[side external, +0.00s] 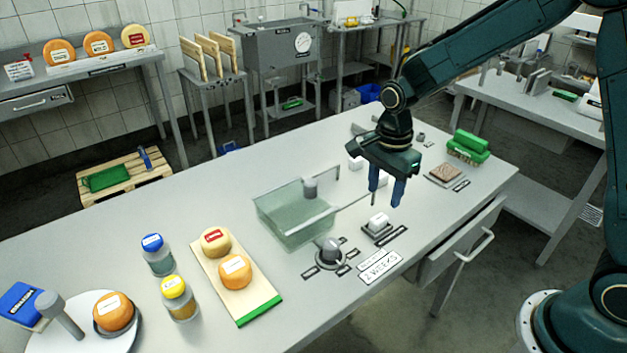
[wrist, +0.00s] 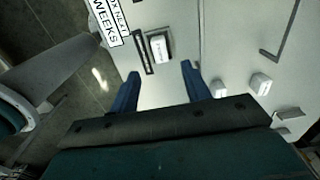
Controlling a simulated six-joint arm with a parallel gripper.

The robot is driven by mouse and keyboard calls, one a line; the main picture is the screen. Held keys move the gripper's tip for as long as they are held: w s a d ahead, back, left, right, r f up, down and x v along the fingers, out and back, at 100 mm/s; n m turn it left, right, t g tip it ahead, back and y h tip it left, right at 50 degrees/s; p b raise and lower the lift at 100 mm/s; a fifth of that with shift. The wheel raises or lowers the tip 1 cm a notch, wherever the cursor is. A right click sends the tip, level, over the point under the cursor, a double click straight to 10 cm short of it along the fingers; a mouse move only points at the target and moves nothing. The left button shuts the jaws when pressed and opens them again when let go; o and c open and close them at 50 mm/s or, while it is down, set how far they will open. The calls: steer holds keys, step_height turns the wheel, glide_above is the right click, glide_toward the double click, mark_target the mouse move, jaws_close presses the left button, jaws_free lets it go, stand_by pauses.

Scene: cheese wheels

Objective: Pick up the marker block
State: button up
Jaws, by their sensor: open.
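A white block (side external: 378,221) with a small dark label sits on a dark holder on the table, beside the "2 WEEKS" sign (side external: 380,267). In the wrist view this block (wrist: 159,47) lies just beyond my fingertips and roughly between them. Two more small white blocks, a left one (side external: 355,163) and a right one (side external: 383,182), stand farther back; the right one is partly behind my fingers. They also show right of my fingers in the wrist view. My gripper (side external: 385,198) points down with its blue fingers apart and empty, above the block in the holder.
A glass case (side external: 290,228) stands left of my gripper, with a grey knob (side external: 331,250) in front of it. A board (side external: 258,303) with cheese wheels and two jars are farther left. Green-topped items (side external: 469,144) stand at the table's right.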

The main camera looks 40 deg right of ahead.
mark_target(379, 218)
steer(key=shift+f, duration=1.15)
steer(key=shift+a+f, duration=0.1)
steer(key=shift+f, duration=2.5)
jaws_close()
steer(key=shift+r, duration=0.2)
step_height(379, 218, up, 20)
steer(key=shift+f, duration=0.15)
